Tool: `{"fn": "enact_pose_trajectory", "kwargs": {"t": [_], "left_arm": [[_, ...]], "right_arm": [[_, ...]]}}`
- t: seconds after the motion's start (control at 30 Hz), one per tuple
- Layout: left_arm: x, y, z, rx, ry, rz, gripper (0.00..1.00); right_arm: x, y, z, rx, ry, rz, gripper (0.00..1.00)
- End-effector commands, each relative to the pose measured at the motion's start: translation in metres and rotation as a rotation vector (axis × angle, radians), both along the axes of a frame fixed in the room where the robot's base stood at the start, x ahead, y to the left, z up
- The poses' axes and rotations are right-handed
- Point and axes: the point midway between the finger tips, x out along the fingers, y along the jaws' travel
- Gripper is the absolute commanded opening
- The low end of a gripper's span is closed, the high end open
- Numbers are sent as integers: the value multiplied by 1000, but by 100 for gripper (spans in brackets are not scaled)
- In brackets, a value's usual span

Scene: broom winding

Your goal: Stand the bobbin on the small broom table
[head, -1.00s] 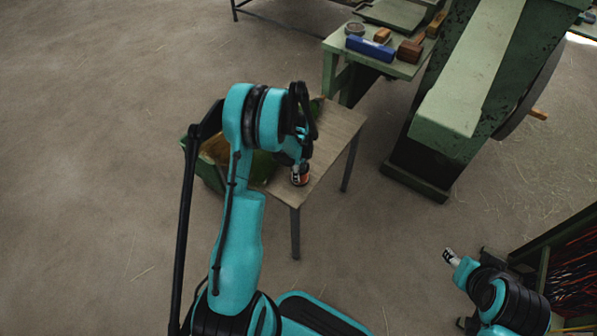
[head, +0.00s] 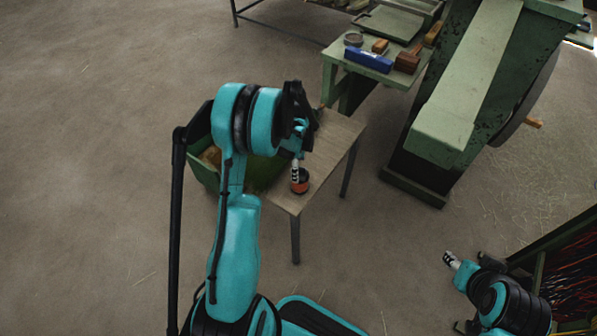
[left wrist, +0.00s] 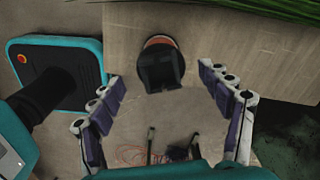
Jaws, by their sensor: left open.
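The bobbin (head: 300,183), orange with a dark middle, is on the small wooden table (head: 322,172) near its front edge. It looks upright. In the left wrist view the bobbin (left wrist: 161,68) shows a black body and an orange rim on the tabletop. My left gripper (head: 296,170) is open just beside the bobbin in the head view. In the left wrist view the fingers of my left gripper (left wrist: 160,76) are spread to either side, with a visible gap to the bobbin. My right gripper (head: 451,259) is far off at lower right, too small to judge.
A green crate (head: 203,172) stands left of the table, partly behind my left arm. A green bench (head: 332,75) with a blue box (head: 368,60) and wooden blocks is behind. A large green machine (head: 468,95) stands to the right. The floor in front is clear.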

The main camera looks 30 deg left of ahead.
Motion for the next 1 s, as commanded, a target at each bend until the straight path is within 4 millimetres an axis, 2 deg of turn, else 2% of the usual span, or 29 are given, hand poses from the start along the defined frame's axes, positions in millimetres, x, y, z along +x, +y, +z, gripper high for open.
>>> {"fn": "enact_pose_trajectory", "kwargs": {"t": [0.03,0.1,0.37,0.47,0.53,0.7,0.8,1.0], "left_arm": [[0,0,14,0,0,0,78],[0,0,24,0,0,0,78],[-2,-5,53,3,-14,28,78],[-7,-18,80,12,-52,103,78],[-15,-31,106,14,-93,186,78],[-45,-67,169,-4,-216,424,78],[-68,-86,196,-36,-286,564,78],[-121,-121,231,-146,-416,839,78]], "right_arm": [[0,0,8,0,0,0,44],[0,0,12,0,0,0,44],[0,0,17,0,0,0,44],[0,0,17,0,0,0,44],[0,0,16,0,0,0,44],[0,0,16,0,0,0,44],[0,0,16,0,0,0,44],[0,0,16,0,0,0,44]]}}
